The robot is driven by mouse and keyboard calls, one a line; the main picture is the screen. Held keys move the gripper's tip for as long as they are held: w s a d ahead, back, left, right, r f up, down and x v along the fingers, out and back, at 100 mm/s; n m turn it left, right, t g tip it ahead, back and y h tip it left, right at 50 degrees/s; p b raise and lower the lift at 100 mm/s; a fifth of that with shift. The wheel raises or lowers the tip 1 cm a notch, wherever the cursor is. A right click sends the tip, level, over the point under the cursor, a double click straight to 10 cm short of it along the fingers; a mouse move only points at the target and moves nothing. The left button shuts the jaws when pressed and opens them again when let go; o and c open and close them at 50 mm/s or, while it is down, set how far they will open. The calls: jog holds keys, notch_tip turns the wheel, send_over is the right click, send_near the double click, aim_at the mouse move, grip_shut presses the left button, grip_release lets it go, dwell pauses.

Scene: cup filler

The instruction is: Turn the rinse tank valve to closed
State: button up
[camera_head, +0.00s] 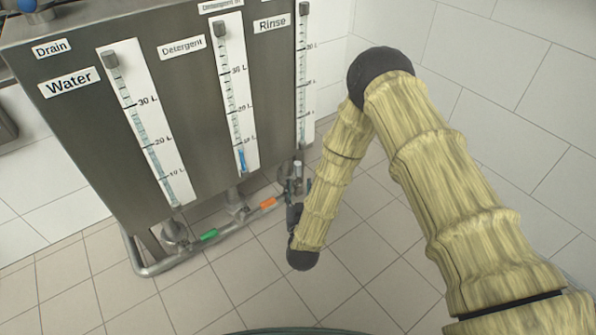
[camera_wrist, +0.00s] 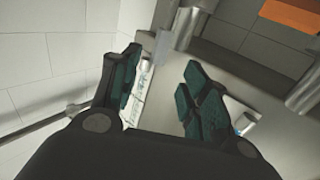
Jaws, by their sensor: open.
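The Rinse label (camera_head: 272,23) and the rinse gauge (camera_head: 304,75) are at the right end of the steel tank unit (camera_head: 195,105). The pipework under the rinse section shows in the head view just left of my forearm. I cannot make out the rinse valve's handle there; my wrist and gripper crowd that spot. In the wrist view my gripper (camera_wrist: 158,88) is open, with its dark green fingers apart and nothing clearly held. A grey pipe (camera_wrist: 190,25) lies just beyond the fingers. I cannot tell whether the fingers touch anything.
The green handle (camera_head: 209,235) and the orange handle (camera_head: 268,203) sit on the lower pipe left of my gripper. The orange handle also shows at the upper right in the wrist view (camera_wrist: 290,15). Tiled walls (camera_head: 510,85) stand behind; floor in front is clear.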

aim_at(298, 170)
jog(key=w+b, duration=0.3)
jog(key=w, duration=0.5)
jog(key=shift+w+a+f+b, duration=0.1)
jog(key=shift+w+a+b, duration=0.05)
jog(key=shift+w+b, duration=0.2)
jog(key=shift+w, duration=0.7)
grip_shut()
